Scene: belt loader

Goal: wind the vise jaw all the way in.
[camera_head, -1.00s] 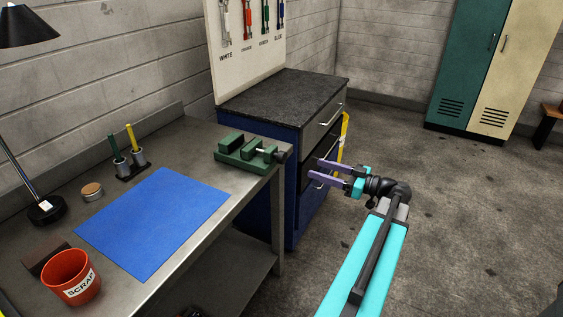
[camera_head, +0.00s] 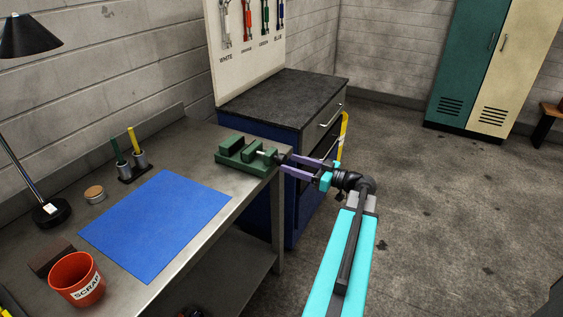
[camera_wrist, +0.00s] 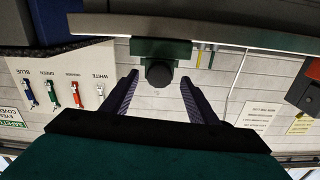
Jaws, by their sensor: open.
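The green vise (camera_head: 247,152) sits at the right end of the metal workbench in the head view. A gap shows between its jaw blocks. Its dark round screw knob (camera_wrist: 159,73) faces me in the wrist view, below the green vise body (camera_wrist: 160,47). My gripper (camera_head: 287,166) is open, with its purple fingers pointing at the knob end of the vise. In the wrist view the two fingers (camera_wrist: 158,88) stand apart on either side of the knob. Whether they touch it cannot be told.
A blue mat (camera_head: 155,222), a red scrap bin (camera_head: 77,278), a lamp (camera_head: 46,212) and a pen holder (camera_head: 133,171) are on the bench (camera_head: 205,160). A blue cabinet (camera_head: 262,131) with a dark top stands behind. Floor to the right is clear.

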